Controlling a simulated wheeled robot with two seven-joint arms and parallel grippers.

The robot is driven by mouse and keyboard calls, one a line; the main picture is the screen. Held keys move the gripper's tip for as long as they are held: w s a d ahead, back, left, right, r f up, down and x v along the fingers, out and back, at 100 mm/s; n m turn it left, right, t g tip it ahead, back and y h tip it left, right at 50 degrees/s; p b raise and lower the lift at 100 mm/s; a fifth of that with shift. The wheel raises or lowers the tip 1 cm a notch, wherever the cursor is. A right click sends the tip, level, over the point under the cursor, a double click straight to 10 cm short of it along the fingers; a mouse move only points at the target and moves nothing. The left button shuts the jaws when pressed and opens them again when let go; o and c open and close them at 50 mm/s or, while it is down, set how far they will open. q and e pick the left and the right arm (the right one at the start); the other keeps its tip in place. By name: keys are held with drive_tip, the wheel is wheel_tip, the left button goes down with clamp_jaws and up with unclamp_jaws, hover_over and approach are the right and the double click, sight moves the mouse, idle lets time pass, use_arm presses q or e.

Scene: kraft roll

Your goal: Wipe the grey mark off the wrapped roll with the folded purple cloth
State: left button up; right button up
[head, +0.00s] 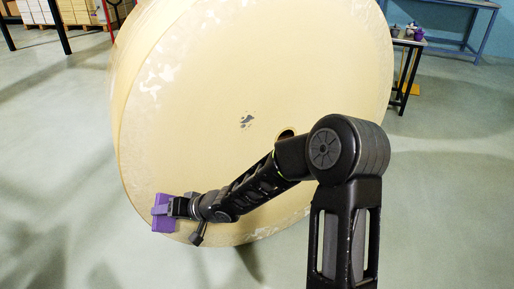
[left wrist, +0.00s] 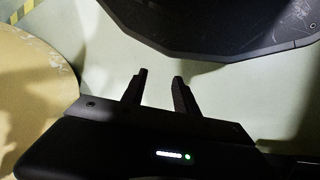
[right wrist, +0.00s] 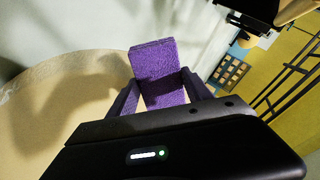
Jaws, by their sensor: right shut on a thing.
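The wrapped roll (head: 200,85) is a huge cream cylinder filling the middle of the head view, its round face towards me. My right gripper (head: 176,206) reaches across to the face's lower left edge, well below and left of the mark. It is shut on the folded purple cloth (head: 160,212), which also stands between the fingers in the right wrist view (right wrist: 158,72). Whether the cloth touches the roll, I cannot tell. My left gripper (left wrist: 160,80) is open and empty.
A small dark table (head: 408,45) with several small items stands behind the roll at right. A blue bench (head: 455,45) is farther back. Stacked boxes (head: 65,15) stand at the far left. The grey floor around the roll is mostly clear.

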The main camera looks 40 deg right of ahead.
drive_tip(key=t+b, duration=0.1)
drive_tip(key=b, duration=0.1)
drive_tip(key=f+t+b, duration=0.1)
drive_tip(key=b, duration=0.1)
drive_tip(key=m+t+b, duration=0.1)
drive_tip(key=t+b, duration=0.1)
drive_tip(key=b, duration=0.1)
drive_tip(key=shift+w+d+f, duration=0.25)
drive_tip(key=shift+w+f, duration=0.1)
drive_tip(key=s+d+r+m+t+b, duration=0.1)
drive_tip(key=d+r+t+b, duration=0.15)
drive_tip(key=b, duration=0.45)
drive_tip(key=m+t+h, duration=0.2)
drive_tip(key=m+h, duration=0.3)
drive_tip(key=h, duration=0.3)
approach(241, 122)
drive_tip(key=s, duration=0.2)
drive_tip(key=shift+w+a+r+g, duration=0.15)
drive_tip(key=shift+w+a+g, duration=0.05)
drive_tip(key=shift+a+g, duration=0.1)
drive_tip(key=shift+w, duration=0.15)
drive_tip(key=shift+w+d, duration=0.25)
drive_tip(key=shift+w, duration=1.15)
drive_tip(key=shift+w+d, duration=0.2)
drive_tip(key=shift+w, duration=1.25)
drive_tip(key=shift+w+d+p, duration=0.15)
drive_tip(key=shift+w+p, duration=0.3)
drive_tip(key=shift+w, duration=0.55)
drive_tip(key=shift+d, duration=0.1)
